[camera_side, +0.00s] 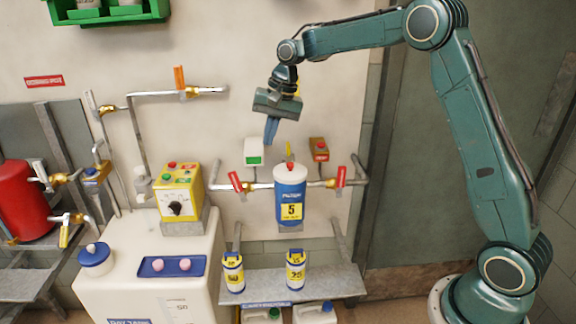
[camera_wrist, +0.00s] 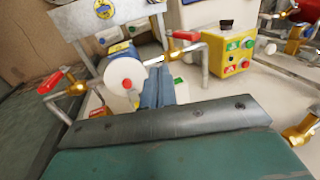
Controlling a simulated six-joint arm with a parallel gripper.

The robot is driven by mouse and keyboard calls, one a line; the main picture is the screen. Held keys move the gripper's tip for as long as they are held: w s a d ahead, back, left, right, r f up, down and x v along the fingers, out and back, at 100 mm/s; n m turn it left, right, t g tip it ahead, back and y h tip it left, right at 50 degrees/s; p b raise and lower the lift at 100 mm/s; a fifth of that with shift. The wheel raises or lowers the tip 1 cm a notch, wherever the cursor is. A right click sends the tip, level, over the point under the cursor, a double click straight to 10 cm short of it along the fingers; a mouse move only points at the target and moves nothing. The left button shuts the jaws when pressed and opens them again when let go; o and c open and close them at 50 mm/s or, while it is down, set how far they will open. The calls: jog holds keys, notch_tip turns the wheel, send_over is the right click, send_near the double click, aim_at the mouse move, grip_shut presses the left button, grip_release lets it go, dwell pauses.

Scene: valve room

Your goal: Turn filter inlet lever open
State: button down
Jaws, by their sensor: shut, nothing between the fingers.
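A blue filter housing with a white top and a yellow "5" label (camera_side: 290,203) stands in a horizontal pipe on the wall. A red lever (camera_side: 236,182) sits on the pipe left of it, and another red lever (camera_side: 341,177) sits right of it. Both stand steeply across the pipe. I cannot read which one is marked inlet. In the wrist view the left-hand lever shows near the pump box (camera_wrist: 184,35), and the other one is at far left (camera_wrist: 50,82). My gripper (camera_side: 270,136) is shut and empty, pointing down above the filter, apart from both levers.
A white box with a green button (camera_side: 254,150) and a brown box with a red button (camera_side: 318,150) are on the wall below my gripper. A yellow control box (camera_side: 179,190) stands left. Two canisters (camera_side: 233,272) (camera_side: 296,270) stand on a shelf below.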

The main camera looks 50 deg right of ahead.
send_near(242, 187)
notch_tip(242, 187, down, 4)
jog(key=s+d, duration=0.2)
jog(key=shift+w+a+f, duration=0.2)
jog(key=shift+w+a, duration=0.45)
jog(key=shift+w, duration=0.1)
jog(key=shift+w+a+f, duration=0.15)
jog(key=shift+w+a, duration=0.55)
jog(key=shift+w, duration=0.1)
